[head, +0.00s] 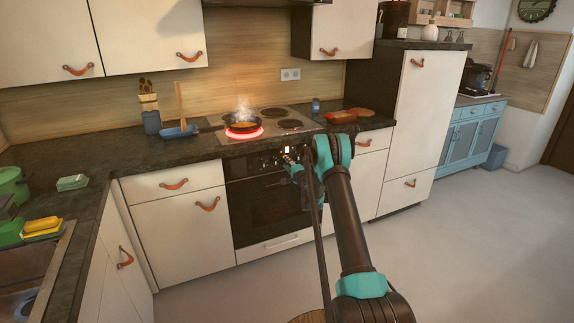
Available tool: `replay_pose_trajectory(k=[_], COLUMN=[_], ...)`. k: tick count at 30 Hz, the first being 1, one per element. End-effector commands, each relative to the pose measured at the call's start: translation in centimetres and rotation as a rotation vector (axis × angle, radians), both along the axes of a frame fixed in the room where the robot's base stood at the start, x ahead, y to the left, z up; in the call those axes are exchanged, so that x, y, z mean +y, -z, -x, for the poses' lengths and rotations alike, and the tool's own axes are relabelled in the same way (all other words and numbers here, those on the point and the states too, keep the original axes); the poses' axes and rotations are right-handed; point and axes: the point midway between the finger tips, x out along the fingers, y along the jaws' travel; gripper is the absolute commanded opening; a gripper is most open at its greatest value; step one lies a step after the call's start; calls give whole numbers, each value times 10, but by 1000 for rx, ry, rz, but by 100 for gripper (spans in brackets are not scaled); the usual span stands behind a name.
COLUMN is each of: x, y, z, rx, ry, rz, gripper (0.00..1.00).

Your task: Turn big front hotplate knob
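The stove's hob (227,133) has a front-left hotplate (244,136) that glows red. The knobs (266,161) are small shapes on the oven's black front panel, and I cannot tell which one belongs to the big front hotplate. My gripper (290,158) is at the right part of this panel, close to the knobs. My arm covers much of it, so I cannot tell whether it touches a knob or whether its fingers are open.
The oven door (258,210) is below the panel. A blue pan (180,131) lies on the counter left of the hob, and a red dish (340,117) stands to the right. Free floor (470,250) extends at the right.

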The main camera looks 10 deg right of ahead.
Motion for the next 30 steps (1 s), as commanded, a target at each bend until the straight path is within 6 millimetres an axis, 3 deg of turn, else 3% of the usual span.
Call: replay_pose_trajectory(k=[4,16,30], x=[0,-3,-30], y=[0,0,0], z=[0,7,90], rx=[0,0,0], ry=[0,1,2], rz=[0,-1,-1], gripper=[52,52,52])
